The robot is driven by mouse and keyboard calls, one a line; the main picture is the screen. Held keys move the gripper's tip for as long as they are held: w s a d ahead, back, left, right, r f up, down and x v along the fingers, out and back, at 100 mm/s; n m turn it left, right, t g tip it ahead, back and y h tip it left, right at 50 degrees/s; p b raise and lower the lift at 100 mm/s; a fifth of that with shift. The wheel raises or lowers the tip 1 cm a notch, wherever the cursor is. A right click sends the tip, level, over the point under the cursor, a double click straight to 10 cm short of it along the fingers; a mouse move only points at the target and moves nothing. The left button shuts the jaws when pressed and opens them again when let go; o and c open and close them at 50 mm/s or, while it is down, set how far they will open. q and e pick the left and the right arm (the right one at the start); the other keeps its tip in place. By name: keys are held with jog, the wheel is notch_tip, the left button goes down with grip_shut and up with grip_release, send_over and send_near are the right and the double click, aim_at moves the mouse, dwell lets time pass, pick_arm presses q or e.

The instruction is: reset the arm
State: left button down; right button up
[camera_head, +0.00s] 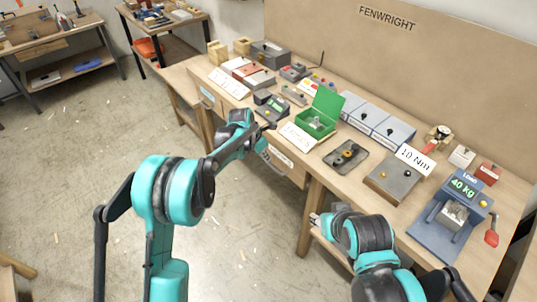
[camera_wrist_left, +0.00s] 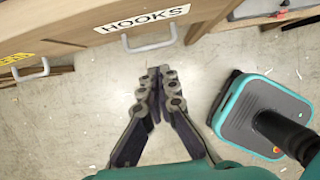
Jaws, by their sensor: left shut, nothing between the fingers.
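My left gripper (camera_head: 274,165) hangs in front of the bench's front edge, beside the drawers, on a teal and black arm. In the left wrist view its two dark fingers (camera_wrist_left: 160,78) meet at the tips, shut with nothing between them, above the bare floor. The drawer marked HOOKS (camera_wrist_left: 200,18) with its pale handle lies just beyond the fingertips, apart from them. My right arm is at the lower right; its gripper (camera_head: 316,219) shows only small and partly hidden near the bench front, so its jaws are unclear.
Side tables (camera_head: 50,35) stand at the far left. The floor (camera_head: 80,180) at left is open, with scattered shavings.

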pick_arm(q)
jog(key=shift+a+r, duration=0.1)
jog(key=s+a+r+m+t+y, duration=0.2)
jog(key=s+a+r+m, duration=0.9)
jog(key=s+a+r, duration=0.3)
jog(key=s+a+m+t, duration=0.1)
jog(key=s+a+m, duration=0.1)
jog(key=s+m, duration=0.2)
jog(key=s+a+m+y, duration=0.1)
jog(key=s+a+m, duration=0.2)
jog(key=s, duration=0.6)
jog(key=s+a+f+m+t, duration=0.1)
jog(key=s+a+m, duration=0.2)
jog(key=s+m, duration=0.4)
jog(key=shift+t+y, duration=0.3)
